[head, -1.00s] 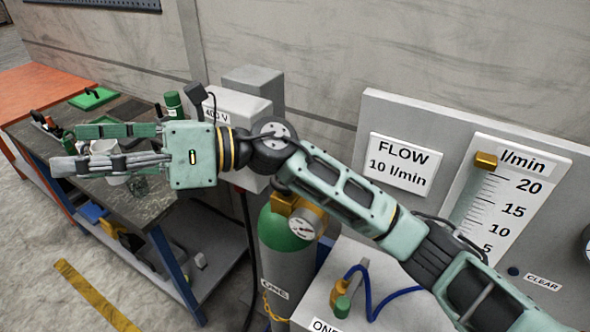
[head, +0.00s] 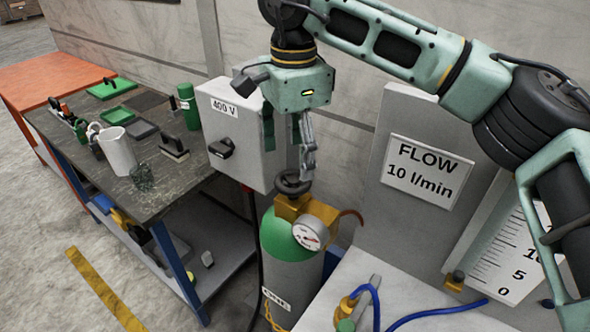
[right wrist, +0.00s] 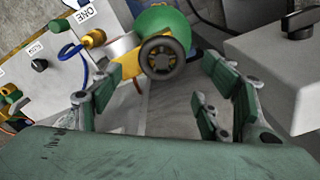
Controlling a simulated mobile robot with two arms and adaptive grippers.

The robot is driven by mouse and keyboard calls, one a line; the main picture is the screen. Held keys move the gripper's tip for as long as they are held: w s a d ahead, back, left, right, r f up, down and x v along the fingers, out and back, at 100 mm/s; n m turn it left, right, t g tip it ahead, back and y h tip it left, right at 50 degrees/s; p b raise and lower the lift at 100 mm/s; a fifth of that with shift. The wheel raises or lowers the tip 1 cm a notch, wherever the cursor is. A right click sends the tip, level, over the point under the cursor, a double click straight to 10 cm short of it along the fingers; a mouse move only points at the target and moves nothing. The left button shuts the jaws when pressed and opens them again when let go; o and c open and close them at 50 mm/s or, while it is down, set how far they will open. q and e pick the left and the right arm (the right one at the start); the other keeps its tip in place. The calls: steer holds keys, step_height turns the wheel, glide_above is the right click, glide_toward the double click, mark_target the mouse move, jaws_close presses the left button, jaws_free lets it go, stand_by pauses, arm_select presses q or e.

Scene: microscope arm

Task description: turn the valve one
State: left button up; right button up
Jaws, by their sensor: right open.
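The gas cylinder (head: 290,243) stands upright, with a green shoulder, a brass valve body (head: 292,206) and a round gauge (head: 310,233). A dark handwheel (head: 293,183) sits on top. The cylinder's label (head: 276,299) is only partly legible. My right gripper (head: 288,160) is open and points down just above the handwheel. In the right wrist view the handwheel (right wrist: 162,57) appears in the gap between the spread fingers of the gripper (right wrist: 160,88), towards their tips. I see no contact with it. My left gripper is not in view.
A grey 400 V box (head: 236,135) with a dark knob stands close left of the handwheel. A flow panel (head: 400,235) with a scale stands at right, above a white bench (head: 370,275) with a blue hose. A cluttered worktable (head: 170,190) is further left.

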mark_target(295, 179)
step_height(295, 179, down, 4)
steer(key=shift+w+d+r+p, duration=0.1)
steer(key=shift+p, duration=0.3)
steer(key=shift+f, duration=0.55)
steer(key=shift+c, duration=0.2)
steer(key=c, duration=1.1)
